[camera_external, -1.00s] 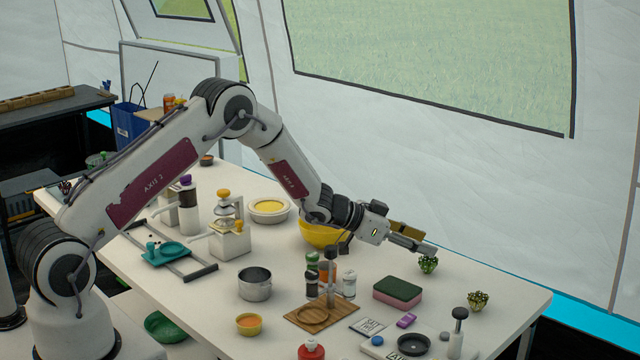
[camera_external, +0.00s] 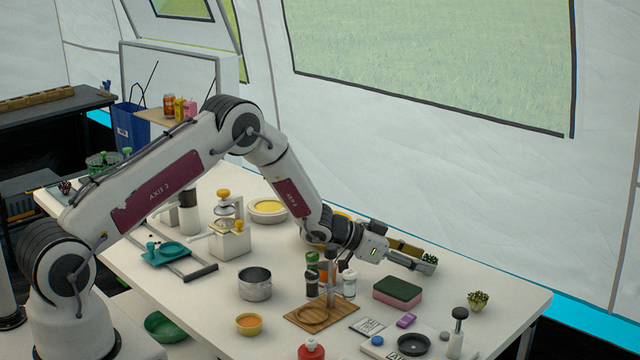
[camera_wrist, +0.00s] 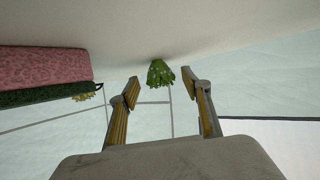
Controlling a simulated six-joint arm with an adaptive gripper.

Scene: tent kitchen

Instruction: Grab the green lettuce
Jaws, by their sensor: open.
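The green lettuce (camera_external: 429,259) is a small dark-green head at the right rear of the table, partly hidden by my gripper (camera_external: 424,260). In the wrist view, the lettuce (camera_wrist: 160,73) shows in the gap between the fingertips of my gripper (camera_wrist: 164,88), with clear space on both sides. It looks level with or slightly beyond the tips. The fingers are apart, and nothing is held.
A pink and green sponge (camera_external: 397,292) sits near the fingers and shows at the left of the wrist view (camera_wrist: 45,68). A yellow-green vegetable (camera_external: 478,300) stands farther right. Shakers (camera_external: 349,284) stand left of the sponge. Bare table lies around the lettuce.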

